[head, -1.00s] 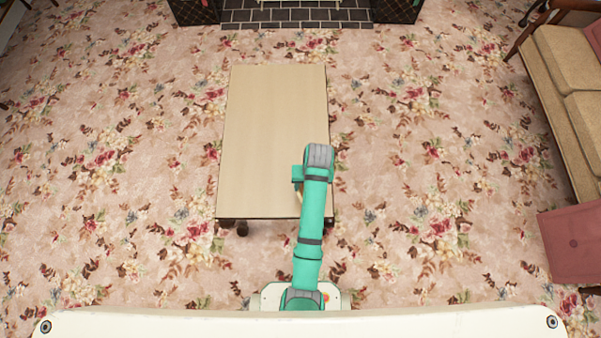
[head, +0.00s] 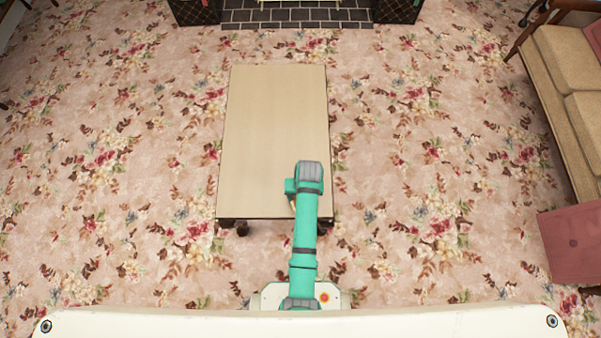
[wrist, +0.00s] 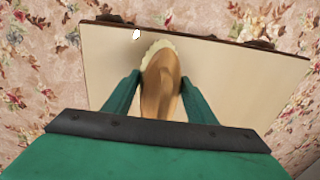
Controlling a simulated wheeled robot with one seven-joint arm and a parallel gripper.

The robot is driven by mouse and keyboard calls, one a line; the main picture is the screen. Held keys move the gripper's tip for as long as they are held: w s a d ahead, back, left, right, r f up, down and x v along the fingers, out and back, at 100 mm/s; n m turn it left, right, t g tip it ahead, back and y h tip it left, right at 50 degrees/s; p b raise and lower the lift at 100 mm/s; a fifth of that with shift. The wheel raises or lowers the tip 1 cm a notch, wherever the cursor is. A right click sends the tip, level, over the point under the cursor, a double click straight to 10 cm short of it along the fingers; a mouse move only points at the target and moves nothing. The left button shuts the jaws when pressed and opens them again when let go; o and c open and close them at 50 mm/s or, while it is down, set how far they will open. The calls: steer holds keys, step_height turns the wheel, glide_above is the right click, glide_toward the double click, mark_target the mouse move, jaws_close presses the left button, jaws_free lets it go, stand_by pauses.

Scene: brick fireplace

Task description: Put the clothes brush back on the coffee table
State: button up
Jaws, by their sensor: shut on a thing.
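The clothes brush (wrist: 160,88) has a tan-brown wooden body and a pale bristle edge, and shows in the wrist view between the green fingers. My gripper (wrist: 161,78) is shut on it. The coffee table (head: 272,125) is a long, pale, bare rectangle in the head view. Its top also shows behind the brush in the wrist view (wrist: 235,82). My arm's end is over the table's near right part in the head view and hides the gripper and brush there. I cannot tell whether the brush touches the tabletop.
The tabletop's middle and far parts are clear. A small white spot (wrist: 136,34) shows near the table edge in the wrist view. A beige sofa (head: 565,85) and a pink seat (head: 575,243) stand at the right. A dark brick hearth (head: 290,18) is at the back. Flowered carpet surrounds the table.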

steer(key=o, duration=1.1)
steer(key=shift+c, duration=0.2)
steer(key=shift+r, duration=0.1)
step_height(320, 180, up, 12)
steer(key=d, duration=0.1)
steer(key=s+f+t, duration=0.2)
steer(key=s, duration=0.1)
steer(key=s+f+t, duration=0.1)
steer(key=f, duration=0.1)
steer(key=shift+s+a, duration=0.3)
steer(key=shift+a, duration=0.05)
steer(key=s+r+t, duration=0.6)
steer(key=s+r, duration=0.2)
steer(key=r, duration=0.5)
steer(key=s+r+t+h, duration=0.1)
steer(key=s+r+t, duration=0.5)
steer(key=r, duration=0.6)
steer(key=shift+s+a+r, duration=0.3)
steer(key=shift+s+r, duration=0.05)
steer(key=shift+s, duration=0.75)
